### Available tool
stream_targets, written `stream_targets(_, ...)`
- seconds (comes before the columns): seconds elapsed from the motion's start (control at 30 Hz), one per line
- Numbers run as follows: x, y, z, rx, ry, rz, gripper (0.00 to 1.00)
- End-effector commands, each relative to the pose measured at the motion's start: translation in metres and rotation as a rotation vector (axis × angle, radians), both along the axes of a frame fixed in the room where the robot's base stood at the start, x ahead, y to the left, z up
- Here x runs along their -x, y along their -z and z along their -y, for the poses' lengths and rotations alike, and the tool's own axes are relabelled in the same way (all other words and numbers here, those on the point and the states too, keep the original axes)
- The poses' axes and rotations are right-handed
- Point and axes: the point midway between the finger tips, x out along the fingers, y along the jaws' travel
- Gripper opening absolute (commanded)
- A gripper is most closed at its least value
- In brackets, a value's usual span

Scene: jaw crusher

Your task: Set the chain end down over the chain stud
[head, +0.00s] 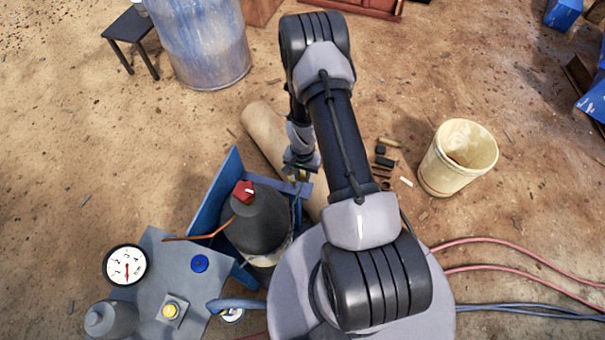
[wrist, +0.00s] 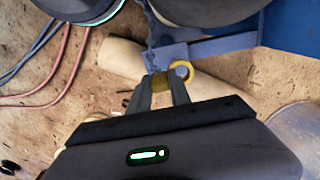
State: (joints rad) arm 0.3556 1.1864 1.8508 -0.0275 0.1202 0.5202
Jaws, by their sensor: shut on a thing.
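In the wrist view my gripper (wrist: 158,98) is shut on the yellow chain end (wrist: 161,81). A grey chain (wrist: 151,45) runs up from it past a dark cylinder. A yellow ring (wrist: 181,70) shows just right of the held piece; I cannot tell whether it belongs to the chain end or surrounds the stud. A grey-blue bracket arm (wrist: 205,47) lies behind it. I cannot clearly make out the chain stud. In the head view my gripper (head: 301,176) is beside the blue rack, right of the dark gas cylinder (head: 257,222).
The blue rack panel (head: 215,190) stands left of the cylinder, which has a red knob (head: 244,190). A tan pipe (head: 265,130) lies on the ground behind. A cream bucket (head: 458,157) and small loose parts (head: 383,160) are to the right. Hoses (head: 500,245) cross the lower right.

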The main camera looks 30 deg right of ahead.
Motion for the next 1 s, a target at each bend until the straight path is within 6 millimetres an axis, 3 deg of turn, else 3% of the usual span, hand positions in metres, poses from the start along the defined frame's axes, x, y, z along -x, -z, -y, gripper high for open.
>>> stream_targets(0.03,0.000,0.010,0.000,0.000,0.000,0.000,0.00)
stream_targets(0.5,0.000,0.055,0.000,0.000,0.000,0.000,0.00)
stream_targets(0.87,0.000,0.060,0.000,0.000,0.000,0.000,0.00)
stream_targets(0.9,0.000,0.060,0.000,0.000,0.000,0.000,0.26)
stream_targets(1.0,0.000,0.060,0.000,0.000,0.000,0.000,0.45)
